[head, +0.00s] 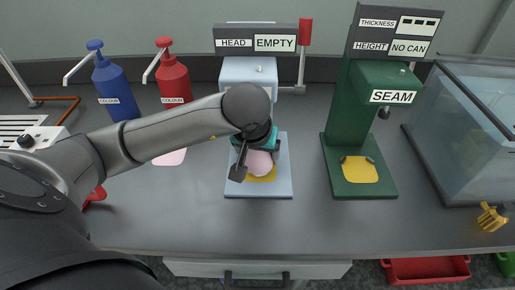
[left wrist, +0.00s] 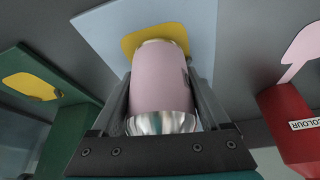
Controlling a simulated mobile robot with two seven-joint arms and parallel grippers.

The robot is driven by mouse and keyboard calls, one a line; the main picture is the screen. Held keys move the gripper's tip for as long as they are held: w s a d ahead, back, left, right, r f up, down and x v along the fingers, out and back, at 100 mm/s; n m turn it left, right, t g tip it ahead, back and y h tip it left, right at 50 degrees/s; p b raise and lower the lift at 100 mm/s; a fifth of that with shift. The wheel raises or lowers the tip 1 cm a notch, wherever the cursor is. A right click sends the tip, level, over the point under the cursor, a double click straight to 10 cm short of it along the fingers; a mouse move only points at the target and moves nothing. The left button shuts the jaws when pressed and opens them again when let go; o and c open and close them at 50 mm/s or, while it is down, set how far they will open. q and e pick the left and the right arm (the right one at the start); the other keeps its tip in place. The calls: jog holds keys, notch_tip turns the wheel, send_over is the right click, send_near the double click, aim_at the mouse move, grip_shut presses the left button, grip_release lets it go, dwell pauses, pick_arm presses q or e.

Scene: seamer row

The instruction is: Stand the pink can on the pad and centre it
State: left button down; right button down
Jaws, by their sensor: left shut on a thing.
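The pink can (head: 260,165) is between the fingers of my left gripper (head: 258,158), which is shut on it. In the left wrist view the can (left wrist: 160,82) has silver ends, and its far end overlaps the yellow pad (left wrist: 152,35). This pad (head: 262,178) lies on the pale blue base plate (head: 245,188) of the machine labelled HEAD. In the head view, the can covers the rear of the pad. I cannot tell whether the can touches it. My right gripper is not in view.
The green SEAM machine (head: 340,120) with its own yellow pad (head: 359,170) stands to the right, its display reading NO CAN. Blue (head: 113,90) and red (head: 173,80) pump bottles stand at the back left. A glass tank (head: 460,130) is at far right. The front counter is clear.

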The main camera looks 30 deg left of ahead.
pick_arm(q)
jog(key=shift+f, duration=0.15)
grip_release()
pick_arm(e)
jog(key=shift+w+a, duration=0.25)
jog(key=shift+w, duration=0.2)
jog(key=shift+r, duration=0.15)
